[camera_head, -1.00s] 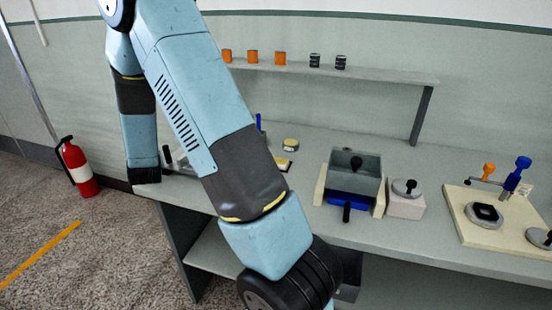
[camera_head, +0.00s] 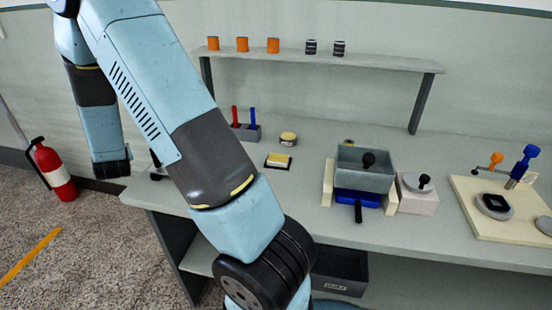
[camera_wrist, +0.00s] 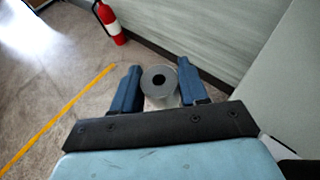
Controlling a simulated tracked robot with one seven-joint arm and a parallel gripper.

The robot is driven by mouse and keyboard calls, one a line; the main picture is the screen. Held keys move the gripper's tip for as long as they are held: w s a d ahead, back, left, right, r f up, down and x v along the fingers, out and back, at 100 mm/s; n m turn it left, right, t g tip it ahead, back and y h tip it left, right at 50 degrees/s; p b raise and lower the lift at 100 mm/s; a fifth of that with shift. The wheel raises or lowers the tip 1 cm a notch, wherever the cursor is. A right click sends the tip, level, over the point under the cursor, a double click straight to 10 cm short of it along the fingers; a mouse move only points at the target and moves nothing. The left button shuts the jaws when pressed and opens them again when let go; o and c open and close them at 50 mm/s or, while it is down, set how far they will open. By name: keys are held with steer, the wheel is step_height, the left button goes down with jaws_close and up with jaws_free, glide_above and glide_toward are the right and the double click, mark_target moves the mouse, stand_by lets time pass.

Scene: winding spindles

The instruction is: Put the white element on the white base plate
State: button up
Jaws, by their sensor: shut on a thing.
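My gripper (camera_wrist: 155,90) shows in the wrist view, its two blue fingers shut on a grey round piece (camera_wrist: 167,103) with a dark central hole and a paler side. I cannot tell whether this piece is the white element. In the head view my arm hangs down at the left, off the bench end, and the fingers cannot be made out. A cream-white base plate (camera_head: 472,225) lies at the right end of the bench, far from my gripper. It bears a grey disc (camera_head: 494,206) with a black square, a blue-handled clamp (camera_head: 522,167) and another grey disc, partly cut off.
A grey box (camera_head: 350,178) with black knobs and a whitish block (camera_head: 418,201) stand left of the plate. A peg holder (camera_head: 247,133) and yellowish items stand further left. A shelf (camera_head: 320,60) holds several cups. A fire extinguisher (camera_head: 55,170) stands on the floor.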

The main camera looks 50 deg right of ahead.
steer(key=shift+d+r, duration=0.1)
steer(key=shift+d, duration=0.4)
steer(key=s+d+r+m+g+h, duration=0.25)
steer(key=d+r+h, duration=0.2)
steer(key=d, duration=0.45)
steer(key=s+d+r+m+g+h, duration=0.1)
steer(key=s+d+r+m+h, duration=0.25)
steer(key=d+r, duration=0.4)
steer(key=s+d+r+m+g+h, duration=0.1)
steer(key=s+d+r+m+g, duration=0.15)
steer(key=s+d, duration=0.4)
steer(key=s+d+r+m+g+h, duration=0.1)
steer(key=s+d+m+g, duration=0.3)
steer(key=s+d, duration=0.25)
steer(key=s+d+r+m+g+y, duration=0.15)
steer(key=s+m+g, duration=0.4)
steer(key=s, duration=0.75)
steer(key=s+d+m+g+y, duration=0.25)
steer(key=s+m+g, duration=0.3)
steer(key=s, duration=0.75)
steer(key=m+g+y, duration=0.1)
steer(key=m+g, duration=0.1)
glide_above(279, 158)
steer(key=shift+n, duration=0.25)
steer(key=f, duration=1.4)
steer(key=shift+s+a+f, duration=0.25)
steer(key=shift+s+f, duration=0.15)
steer(key=shift+w+d+f, duration=0.15)
steer(key=shift+w+f, duration=0.3)
steer(key=shift+f, duration=1.6)
